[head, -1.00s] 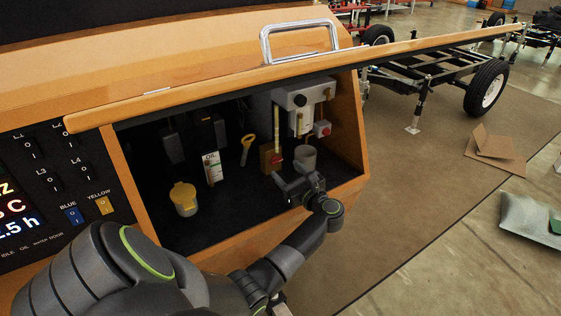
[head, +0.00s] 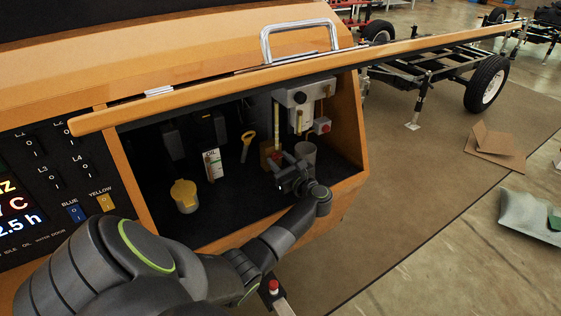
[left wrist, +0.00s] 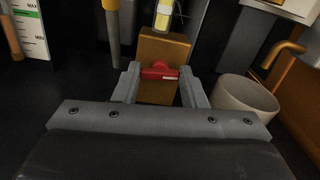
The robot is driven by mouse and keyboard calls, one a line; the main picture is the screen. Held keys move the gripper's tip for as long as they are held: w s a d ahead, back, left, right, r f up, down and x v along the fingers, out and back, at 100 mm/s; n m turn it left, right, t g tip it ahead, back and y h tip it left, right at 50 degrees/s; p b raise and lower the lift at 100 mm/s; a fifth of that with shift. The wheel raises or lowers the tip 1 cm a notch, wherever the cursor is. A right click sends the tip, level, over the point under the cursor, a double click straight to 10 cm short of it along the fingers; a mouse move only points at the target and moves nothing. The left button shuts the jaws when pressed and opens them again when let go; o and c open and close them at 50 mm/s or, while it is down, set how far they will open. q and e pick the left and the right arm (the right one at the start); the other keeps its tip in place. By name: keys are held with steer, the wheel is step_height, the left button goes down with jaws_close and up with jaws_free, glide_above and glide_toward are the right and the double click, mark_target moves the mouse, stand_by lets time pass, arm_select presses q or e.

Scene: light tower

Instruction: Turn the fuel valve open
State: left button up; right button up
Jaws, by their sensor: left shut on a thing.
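The fuel valve is a brass-coloured block (left wrist: 164,52) with a red handle (left wrist: 159,72) that lies crosswise on its front in the left wrist view. In the head view the block (head: 267,152) stands inside the open compartment, partly hidden by my gripper. My right gripper is not in view.
A grey cup (left wrist: 246,95) stands close to the right of the valve. A white filter unit (head: 300,98) hangs above it. A yellow-handled dipstick (head: 247,142), an oil gauge (head: 213,165) and a yellow cap (head: 184,194) are to the left. The raised orange door (head: 200,95) overhangs the compartment.

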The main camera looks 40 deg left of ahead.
arm_select(q)
steer(key=shift+m, duration=0.8)
steer(key=o, duration=1)
steer(key=b+v, duration=0.3)
steer(key=v, duration=1.4)
steer(key=shift+d, duration=0.25)
